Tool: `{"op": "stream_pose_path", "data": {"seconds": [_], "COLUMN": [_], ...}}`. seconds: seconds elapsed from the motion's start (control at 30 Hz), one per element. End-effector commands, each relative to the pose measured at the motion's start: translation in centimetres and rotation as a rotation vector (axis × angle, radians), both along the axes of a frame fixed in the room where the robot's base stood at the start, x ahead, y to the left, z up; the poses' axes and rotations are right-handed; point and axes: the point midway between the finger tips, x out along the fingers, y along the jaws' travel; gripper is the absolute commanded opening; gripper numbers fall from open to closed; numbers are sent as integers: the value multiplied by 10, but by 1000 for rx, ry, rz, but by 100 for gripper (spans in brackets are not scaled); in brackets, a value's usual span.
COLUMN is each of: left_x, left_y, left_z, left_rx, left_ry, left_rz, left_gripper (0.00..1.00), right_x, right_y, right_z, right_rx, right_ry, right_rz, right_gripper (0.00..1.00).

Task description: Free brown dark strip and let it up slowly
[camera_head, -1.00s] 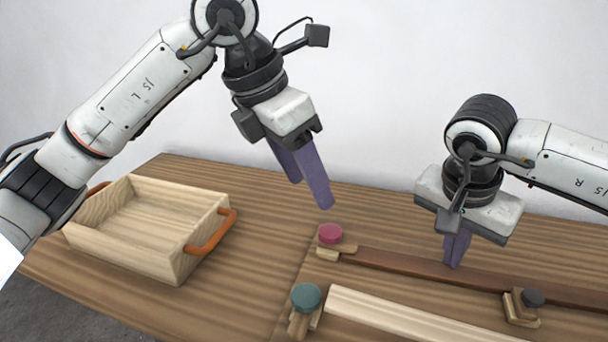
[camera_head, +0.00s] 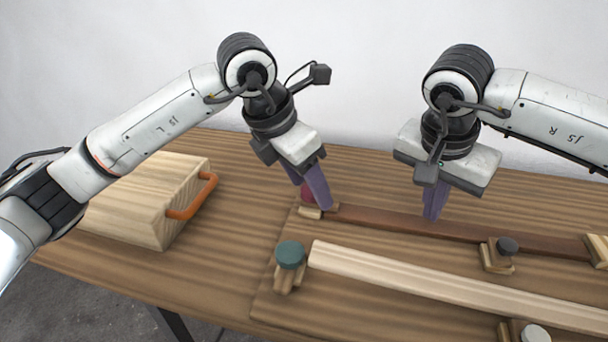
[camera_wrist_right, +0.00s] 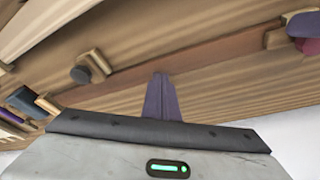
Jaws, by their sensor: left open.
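The dark brown strip (camera_head: 390,219) lies along the back of the board and also crosses the right wrist view (camera_wrist_right: 215,52). A red knob (camera_head: 307,196) on a wooden clip (camera_head: 310,212) stands at its left end. My left gripper (camera_head: 316,203) is open, its purple fingers down at the red knob and partly hiding it. My right gripper (camera_head: 432,217) is shut, fingers together and pointing down at the middle of the strip. It also shows in the right wrist view (camera_wrist_right: 161,76). I cannot tell whether its tips touch the strip.
A dark-grey knob (camera_head: 508,245) with a wooden clip stands along the strip to the right. A pale strip (camera_head: 430,279) lies in front, with a teal knob (camera_head: 290,254) at its left end. A wooden box (camera_head: 150,190) with an orange handle (camera_head: 193,197) sits at left.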

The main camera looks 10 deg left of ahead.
Motion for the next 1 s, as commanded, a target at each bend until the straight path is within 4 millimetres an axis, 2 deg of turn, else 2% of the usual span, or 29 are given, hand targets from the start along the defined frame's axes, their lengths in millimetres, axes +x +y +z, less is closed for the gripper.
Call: {"op": "stream_pose_path", "data": {"seconds": [0.17, 0.43, 1.0], "left_x": [0, 0, 0], "left_y": [0, 0, 0], "left_z": [0, 0, 1], "left_rx": [0, -1, 0], "left_ry": [0, 1, 0], "left_rz": [0, 0, 0], "left_gripper": [54, 10, 10], "right_x": [0, 0, 0], "right_y": [0, 0, 0], "right_z": [0, 0, -13], "right_rx": [0, 0, 1], "right_ry": [0, 0, 1], "right_rz": [0, 0, 0], "right_gripper": [0, 0, 0]}}
